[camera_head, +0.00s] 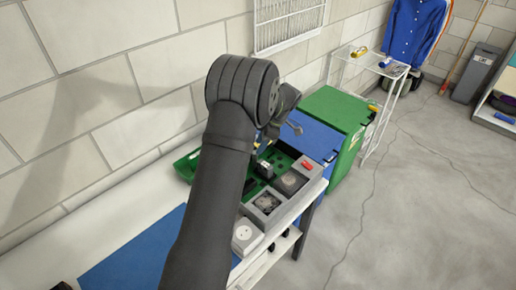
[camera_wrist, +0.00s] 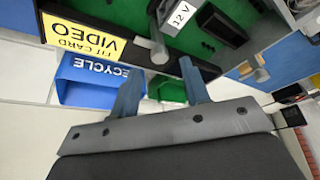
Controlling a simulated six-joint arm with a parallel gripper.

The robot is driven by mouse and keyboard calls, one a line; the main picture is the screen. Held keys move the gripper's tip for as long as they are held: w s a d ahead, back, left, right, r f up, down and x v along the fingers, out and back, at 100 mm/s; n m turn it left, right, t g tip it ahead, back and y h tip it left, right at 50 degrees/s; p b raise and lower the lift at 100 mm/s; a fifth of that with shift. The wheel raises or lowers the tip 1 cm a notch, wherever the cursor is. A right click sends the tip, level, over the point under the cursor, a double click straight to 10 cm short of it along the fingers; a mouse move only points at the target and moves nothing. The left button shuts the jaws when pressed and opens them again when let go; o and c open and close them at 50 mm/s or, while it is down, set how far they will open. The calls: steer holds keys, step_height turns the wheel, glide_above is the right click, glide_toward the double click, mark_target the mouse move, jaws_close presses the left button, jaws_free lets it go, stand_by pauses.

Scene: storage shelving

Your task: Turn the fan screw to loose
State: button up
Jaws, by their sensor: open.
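In the head view, a dark round part that looks like a fan (camera_head: 267,203) sits in a grey module on the bench. I cannot make out the fan screw there. In the wrist view, a short grey round post (camera_wrist: 158,48) hangs from the green board (camera_wrist: 95,12); I cannot tell whether it is the fan screw. My gripper (camera_wrist: 161,70) is open, its two blue-grey fingers spread on either side below the post. Nothing shows between the fingertips, and I cannot tell any contact. My arm hides part of the board in the head view.
A yellow "FIT CARD VIDEO" label (camera_wrist: 82,38) and a "12 V" label (camera_wrist: 182,15) are near the post. A blue recycle bin (camera_wrist: 88,82) and a green bin (camera_head: 330,110) stand beyond the bench. A red part (camera_head: 308,164) lies among the grey modules. Open floor lies right.

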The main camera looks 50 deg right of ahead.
steer(key=v, duration=1.4)
steer(key=x, duration=1.7)
steer(key=shift+w+a+f, duration=0.1)
steer(key=shift+f, duration=0.05)
